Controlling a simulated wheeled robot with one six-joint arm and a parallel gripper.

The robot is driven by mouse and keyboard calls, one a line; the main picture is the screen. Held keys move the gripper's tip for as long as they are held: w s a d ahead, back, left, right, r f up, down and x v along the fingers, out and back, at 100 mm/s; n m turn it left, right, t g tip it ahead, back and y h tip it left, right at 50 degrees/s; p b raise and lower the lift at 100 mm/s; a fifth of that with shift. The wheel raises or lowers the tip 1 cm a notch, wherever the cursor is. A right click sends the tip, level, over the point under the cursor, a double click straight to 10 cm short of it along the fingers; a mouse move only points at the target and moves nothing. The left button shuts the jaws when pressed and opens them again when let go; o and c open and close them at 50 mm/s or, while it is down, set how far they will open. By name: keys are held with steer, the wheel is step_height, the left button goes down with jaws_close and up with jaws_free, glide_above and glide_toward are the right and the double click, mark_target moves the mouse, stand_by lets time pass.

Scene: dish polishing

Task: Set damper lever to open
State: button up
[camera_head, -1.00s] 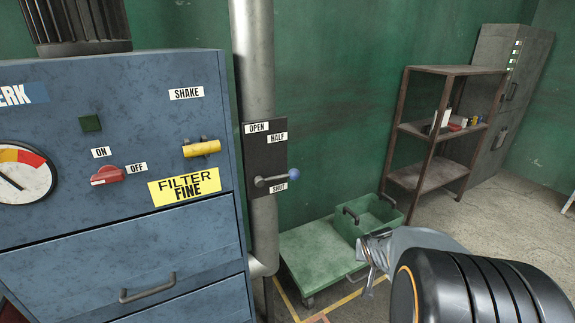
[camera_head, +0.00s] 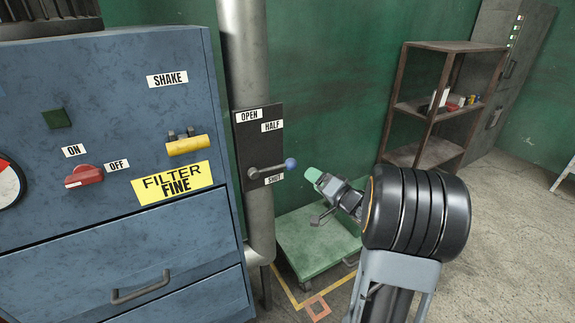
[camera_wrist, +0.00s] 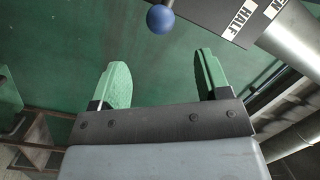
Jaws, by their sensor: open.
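The damper lever (camera_head: 272,170) is a grey arm with a blue ball knob (camera_head: 290,164), mounted on a dark plate (camera_head: 245,145) on the vertical pipe. The plate carries the labels OPEN, HALF and SHUT from top to bottom. The lever points right, just above the SHUT label (camera_head: 274,179). My gripper (camera_head: 313,175) has green fingertips and is just right of and slightly below the knob, apart from it. In the wrist view the green fingers (camera_wrist: 160,82) are spread and empty, and the blue knob (camera_wrist: 160,19) is beyond them, near the top edge.
A blue cabinet (camera_head: 110,230) with a red ON/OFF switch (camera_head: 84,176) and a yellow shake handle (camera_head: 187,145) stands close on the left. A green cart (camera_head: 312,262) is on the floor below my arm. A brown shelf (camera_head: 440,105) stands at the back right.

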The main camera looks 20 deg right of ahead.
mark_target(295, 167)
steer(key=p+x, duration=0.1)
steer(key=x, duration=1)
steer(key=shift+w+a+p, duration=0.15)
steer(key=shift+w+p, duration=0.1)
steer(key=shift+p, duration=0.05)
steer(key=shift+c, duration=0.4)
